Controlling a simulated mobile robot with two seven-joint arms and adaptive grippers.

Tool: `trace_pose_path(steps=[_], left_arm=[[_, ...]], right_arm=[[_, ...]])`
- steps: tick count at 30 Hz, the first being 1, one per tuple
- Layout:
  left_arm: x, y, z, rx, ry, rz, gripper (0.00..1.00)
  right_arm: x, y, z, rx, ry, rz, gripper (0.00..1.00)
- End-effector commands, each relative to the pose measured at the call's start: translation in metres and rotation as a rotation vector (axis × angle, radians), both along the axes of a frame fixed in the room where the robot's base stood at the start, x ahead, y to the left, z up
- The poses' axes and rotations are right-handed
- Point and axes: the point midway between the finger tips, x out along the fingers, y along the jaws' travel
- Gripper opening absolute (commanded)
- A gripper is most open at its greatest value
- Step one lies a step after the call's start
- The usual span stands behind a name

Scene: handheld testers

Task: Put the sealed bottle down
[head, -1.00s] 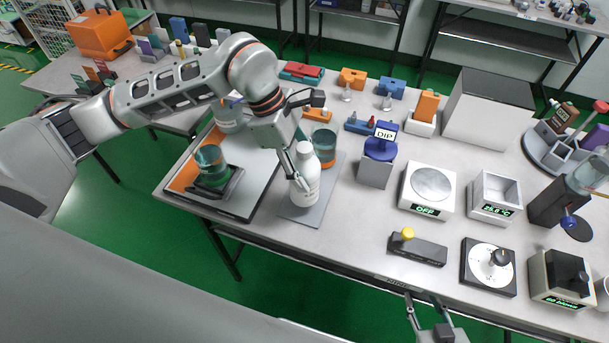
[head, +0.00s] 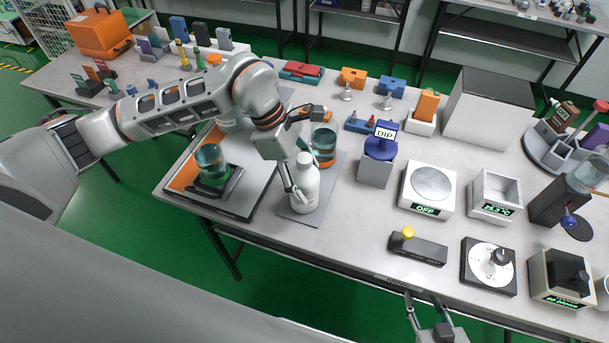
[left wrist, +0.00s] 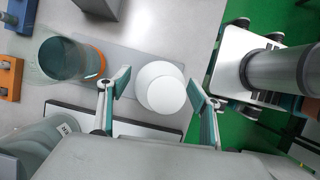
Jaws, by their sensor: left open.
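The white capped bottle (head: 305,187) stands upright on the grey mat (head: 328,196) near the table's front edge. In the left wrist view the bottle (left wrist: 160,88) is seen from above, between the two fingers of my left gripper (left wrist: 158,100), with a gap on each side. My left gripper (head: 293,182) is open beside the bottle in the head view, and its far finger is hidden there. My right gripper (head: 427,305) is at the bottom of the head view, away from the bottle, with its fingers apart and nothing between them.
A glass jar with teal liquid (head: 324,147) stands close behind the bottle on the mat. Another jar (head: 211,165) sits on a dark stand to the left. The DIP tester (head: 377,168) and the OFF scale (head: 427,190) stand to the right. Bare table lies right of the mat.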

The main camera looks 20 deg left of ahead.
Motion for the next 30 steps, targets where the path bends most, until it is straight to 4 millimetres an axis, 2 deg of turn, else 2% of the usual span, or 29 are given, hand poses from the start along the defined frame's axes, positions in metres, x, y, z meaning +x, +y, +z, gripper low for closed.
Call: trace_pose_path(steps=[7,21,25,30], left_arm=[[0.001,0.006,0.016,0.000,-0.003,0.001,0.64],[0.000,0.040,0.098,0.000,-0.004,0.001,0.64],[-0.001,0.044,0.109,0.000,-0.001,0.000,0.64],[-0.001,0.046,0.114,0.000,-0.001,0.000,0.64]], right_arm=[[0.000,0.000,0.000,0.000,0.000,0.000,0.35],[-0.001,0.000,-0.005,0.000,0.004,0.000,0.35],[-0.001,0.000,-0.006,0.000,0.004,0.000,0.35],[-0.001,0.000,-0.006,0.000,0.003,0.000,0.35]])
